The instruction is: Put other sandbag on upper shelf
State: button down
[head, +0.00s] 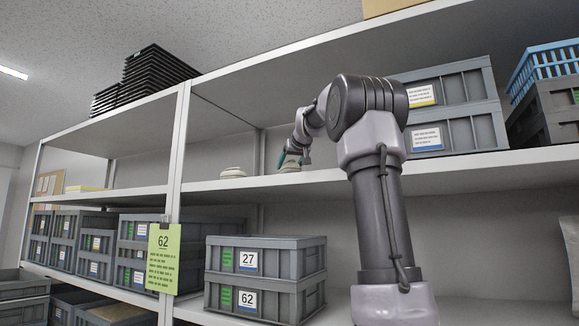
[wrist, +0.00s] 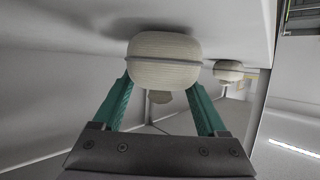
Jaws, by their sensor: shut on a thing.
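My gripper (head: 291,157) is over the upper shelf (head: 330,178), right of the upright post. It is shut on a cream sandbag (head: 291,167), at or just above the shelf surface; I cannot tell if it bears on it. In the wrist view, which looks upside down, the green fingers of my gripper (wrist: 160,82) are on both sides of this striped, rounded sandbag (wrist: 164,50). A second cream sandbag (head: 233,172) sits on the same shelf to the left in the head view. It also shows beyond in the wrist view (wrist: 229,70), apart from the held one.
Grey crates (head: 455,128) stand stacked on the upper shelf to the right. More grey crates (head: 265,259) stand on the lower shelf, with a green tag marked 62 (head: 163,257) on the post. The upper shelf is clear around the sandbags.

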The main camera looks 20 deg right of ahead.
grip_release()
jog(key=shift+f, duration=0.1)
jog(key=shift+s+r, duration=0.1)
jog(key=shift+r, duration=0.1)
jog(key=v, duration=1.1)
jog(key=shift+s+a+r, duration=0.1)
jog(key=shift+s, duration=0.25)
